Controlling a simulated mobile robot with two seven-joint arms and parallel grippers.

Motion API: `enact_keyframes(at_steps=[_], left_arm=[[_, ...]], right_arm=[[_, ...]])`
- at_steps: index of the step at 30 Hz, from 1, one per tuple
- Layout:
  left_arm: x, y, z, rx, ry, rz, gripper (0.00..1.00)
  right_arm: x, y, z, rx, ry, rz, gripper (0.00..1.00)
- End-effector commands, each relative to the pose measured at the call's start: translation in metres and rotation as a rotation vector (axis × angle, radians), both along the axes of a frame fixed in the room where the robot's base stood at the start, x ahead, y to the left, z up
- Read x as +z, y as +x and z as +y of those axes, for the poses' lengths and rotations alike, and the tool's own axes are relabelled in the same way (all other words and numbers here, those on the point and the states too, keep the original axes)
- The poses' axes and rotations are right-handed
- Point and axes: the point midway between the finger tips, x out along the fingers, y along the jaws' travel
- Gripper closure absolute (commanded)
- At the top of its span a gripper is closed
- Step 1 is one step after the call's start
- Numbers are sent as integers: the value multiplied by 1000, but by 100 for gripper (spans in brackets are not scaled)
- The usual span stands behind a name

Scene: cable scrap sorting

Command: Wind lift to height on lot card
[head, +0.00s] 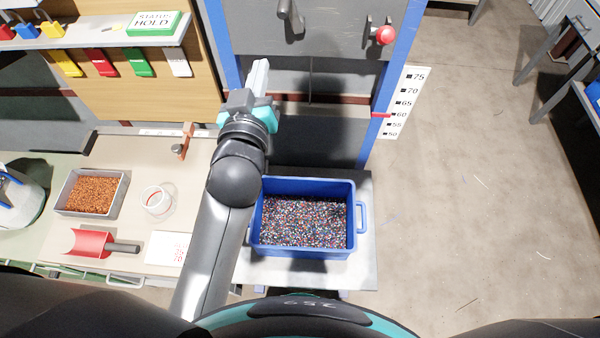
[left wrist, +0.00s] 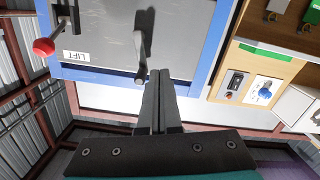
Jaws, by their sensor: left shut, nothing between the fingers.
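The lift has a grey panel (head: 335,40) between blue posts, with a "LIFT" label (left wrist: 76,56) in the left wrist view. A grey crank handle (head: 290,18) is on the panel; it also shows in the left wrist view (left wrist: 141,58). A red pointer (head: 381,115) is about level with 60 on the white height scale (head: 404,103). A blue crate (head: 256,232) of mixed granules sits on the lift's platform. A white card (head: 170,248) with red print lies on the bench, its text only partly legible. My left gripper (head: 259,68) is shut and empty, its tips close to the crank; contact is unclear.
A red knob (head: 385,35) on a lever is right of the crank. The bench holds a tray of copper bits (head: 118,202), a clear ring (head: 157,200) and a red scoop (head: 88,243). A "STATUS HOLD" sign (head: 153,23) stands on a shelf. The floor at right is open.

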Motion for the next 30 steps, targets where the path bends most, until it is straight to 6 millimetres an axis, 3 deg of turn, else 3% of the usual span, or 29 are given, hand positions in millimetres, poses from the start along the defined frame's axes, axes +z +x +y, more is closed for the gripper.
enact_keyframes(at_steps=[1, 5, 11, 30], left_arm=[[13, 0, 0, 2, -10, -24, 100], [26, 1, 0, 3, -22, -57, 100], [25, 14, -1, 2, -21, -58, 100], [24, 83, 0, 4, -22, -53, 100]], right_arm=[[4, 0, 0, 0, 0, 0, 32], [4, 0, 0, 0, 0, 1, 32], [3, 0, 0, 1, 0, 1, 32], [-2, 0, 1, 1, 1, 1, 32]])
